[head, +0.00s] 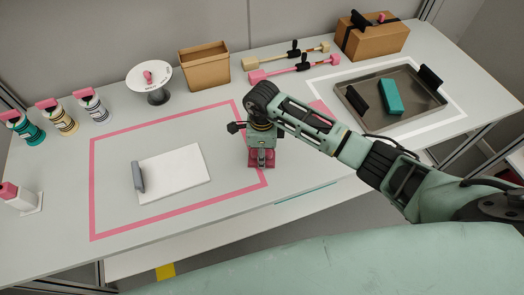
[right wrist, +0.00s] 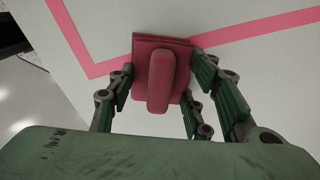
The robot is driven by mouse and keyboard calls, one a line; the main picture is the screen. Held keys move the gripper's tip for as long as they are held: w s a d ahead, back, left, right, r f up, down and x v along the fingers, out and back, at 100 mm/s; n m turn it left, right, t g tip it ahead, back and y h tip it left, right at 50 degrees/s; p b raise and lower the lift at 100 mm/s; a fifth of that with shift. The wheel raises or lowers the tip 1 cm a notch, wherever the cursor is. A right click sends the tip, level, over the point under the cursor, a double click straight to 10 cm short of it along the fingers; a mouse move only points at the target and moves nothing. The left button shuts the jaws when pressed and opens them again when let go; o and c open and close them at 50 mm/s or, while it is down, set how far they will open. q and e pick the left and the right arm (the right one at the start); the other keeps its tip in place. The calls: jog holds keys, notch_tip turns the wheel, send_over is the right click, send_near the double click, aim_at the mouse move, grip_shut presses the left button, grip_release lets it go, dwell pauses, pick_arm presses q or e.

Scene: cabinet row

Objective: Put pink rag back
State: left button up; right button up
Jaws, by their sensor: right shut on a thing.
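The pink rag (head: 262,159), a folded dark pink piece with a raised grip bar, is under my right gripper (head: 262,150) at the right edge of the pink outline on the table. In the right wrist view the rag (right wrist: 158,82) sits between the fingers of my right gripper (right wrist: 160,85), which is shut on it. Whether it touches the table I cannot tell. A pink patch (head: 320,108) on the table is partly hidden behind my right arm. My left gripper is not in view.
A white board with a grey handle (head: 174,172) lies inside the pink outline (head: 91,190). A dark tray (head: 425,112) with a teal block (head: 391,96) stands at the right. A cardboard bin (head: 204,68), pink tool (head: 292,68) and several bottles line the back and left.

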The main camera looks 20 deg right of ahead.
jog(key=shift+f+b, duration=0.25)
jog(key=shift+b, duration=0.05)
jog(key=o, duration=1)
jog(key=shift+r, duration=0.1)
jog(key=shift+r, duration=0.2)
notch_tip(320, 180, up, 12)
jog(key=shift+b, duration=1)
